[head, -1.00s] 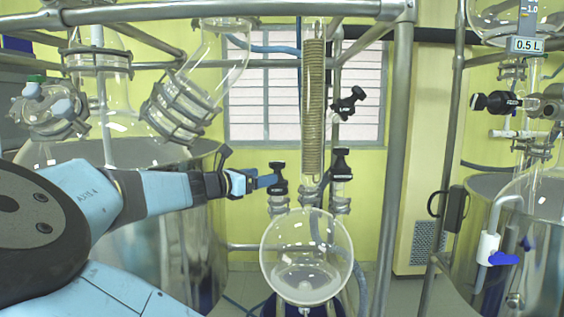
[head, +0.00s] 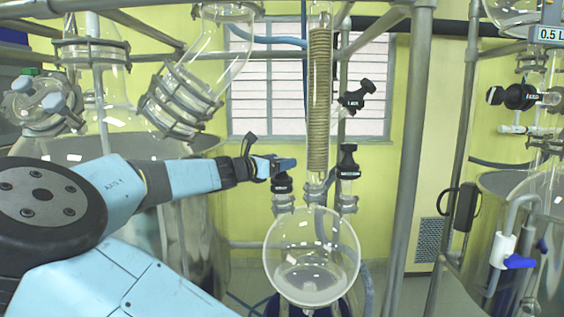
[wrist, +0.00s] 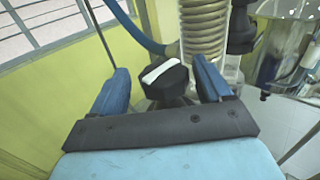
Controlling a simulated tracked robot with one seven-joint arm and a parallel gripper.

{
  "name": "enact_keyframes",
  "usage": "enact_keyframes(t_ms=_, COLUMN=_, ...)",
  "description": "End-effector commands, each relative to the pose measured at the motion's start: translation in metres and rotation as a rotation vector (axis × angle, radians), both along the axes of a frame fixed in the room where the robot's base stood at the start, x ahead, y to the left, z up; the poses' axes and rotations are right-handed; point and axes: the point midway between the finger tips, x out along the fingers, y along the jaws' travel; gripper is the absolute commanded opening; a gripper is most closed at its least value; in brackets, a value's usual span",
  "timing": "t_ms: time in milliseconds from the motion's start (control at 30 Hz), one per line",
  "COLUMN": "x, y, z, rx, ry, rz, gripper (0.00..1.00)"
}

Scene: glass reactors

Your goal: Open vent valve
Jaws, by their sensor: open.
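A black valve knob (head: 282,183) stands upright on the left neck of the round glass flask (head: 311,262). My gripper (head: 285,163) is at the top of this knob, coming from the left. In the wrist view, my gripper (wrist: 160,80) is open, with one blue finger on each side of the black knob (wrist: 165,80). The knob has a white bar on its top face. Gaps show between the knob and both fingers. I cannot tell from the frames which knob is the vent valve.
A coiled glass condenser (head: 319,100) rises just right of the knob. Another black knob (head: 348,160) stands on the right neck, and a black side valve (head: 358,95) is higher up. A metal post (head: 408,150) stands to the right. A steel vessel (head: 190,220) stands behind my arm.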

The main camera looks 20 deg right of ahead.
Motion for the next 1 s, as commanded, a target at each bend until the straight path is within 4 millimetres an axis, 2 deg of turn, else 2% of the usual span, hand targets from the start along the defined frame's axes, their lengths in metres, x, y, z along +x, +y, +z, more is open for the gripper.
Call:
enact_keyframes(t_ms=100, x=0.006, y=-0.014, z=0.0, rx=-0.001, ry=0.0, rz=-0.003, gripper=0.78)
enact_keyframes(t_ms=233, x=0.011, y=-0.023, z=0.0, rx=0.0, ry=0.0, rz=-0.003, gripper=0.78)
enact_keyframes(t_ms=600, x=0.013, y=-0.026, z=0.0, rx=0.0, ry=0.0, rz=-0.001, gripper=0.78)
enact_keyframes(t_ms=1000, x=0.013, y=-0.025, z=0.0, rx=0.0, ry=0.0, rz=0.001, gripper=0.41)
